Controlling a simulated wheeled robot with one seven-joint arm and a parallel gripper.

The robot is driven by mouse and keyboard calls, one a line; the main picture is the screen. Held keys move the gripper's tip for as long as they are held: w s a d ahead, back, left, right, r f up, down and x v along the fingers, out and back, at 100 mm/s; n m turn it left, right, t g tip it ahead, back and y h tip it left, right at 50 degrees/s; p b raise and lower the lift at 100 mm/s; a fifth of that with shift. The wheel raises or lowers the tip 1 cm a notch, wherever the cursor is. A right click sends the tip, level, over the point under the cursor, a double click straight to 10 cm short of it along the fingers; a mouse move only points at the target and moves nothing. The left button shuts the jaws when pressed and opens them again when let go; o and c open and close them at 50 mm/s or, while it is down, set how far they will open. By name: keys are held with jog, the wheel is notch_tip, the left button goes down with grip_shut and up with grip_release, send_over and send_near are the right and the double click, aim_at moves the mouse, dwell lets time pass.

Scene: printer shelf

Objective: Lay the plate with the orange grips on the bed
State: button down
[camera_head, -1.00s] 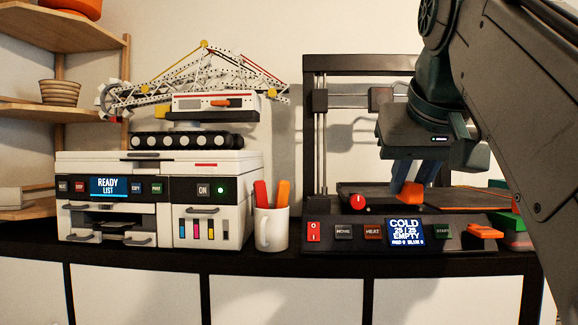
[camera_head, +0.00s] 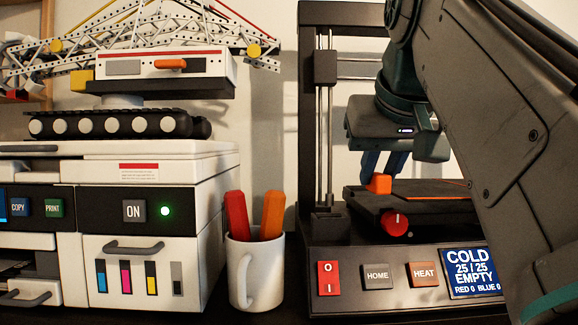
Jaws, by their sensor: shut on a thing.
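My gripper (camera_head: 382,172) points down above the left part of the printer's print area, its blue fingers closed on an orange grip (camera_head: 378,184). The grip is at the near left edge of a dark flat plate (camera_head: 432,191), which looks about level. The plate is over the dark bed (camera_head: 372,208) with the red knob (camera_head: 395,222) at its front. I cannot tell whether the plate touches the bed. My arm hides the right part of the plate, bed and printer.
The printer's front panel (camera_head: 340,308) has HOME and HEAT buttons and a screen reading COLD, EMPTY. A white mug (camera_head: 258,280) with red and orange sticks stands to its left. A white paper printer (camera_head: 160,270) with a tracked crane model (camera_head: 150,80) on top fills the left.

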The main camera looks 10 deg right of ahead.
jog(key=shift+s+a, duration=0.15)
jog(key=shift+w+d+f+p, duration=0.2)
jog(key=shift+w+d, duration=0.15)
jog(key=shift+w, duration=1.2)
jog(key=shift+w+d+f+p, duration=0.1)
jog(key=shift+w+d+f, duration=0.15)
jog(key=shift+w, duration=1.35)
jog(key=shift+w+d+f+p, duration=0.15)
jog(key=shift+w+d, duration=0.25)
jog(key=shift+w, duration=1.15)
jog(key=shift+w+f, duration=0.2)
jog(key=shift+s+f+b, duration=0.15)
jog(key=shift+f+b, duration=0.25)
jog(key=shift+b, duration=0.1)
jog(key=shift+f, duration=0.45)
jog(key=c, duration=1.2)
grip_release()
jog(key=shift+r, duration=0.1)
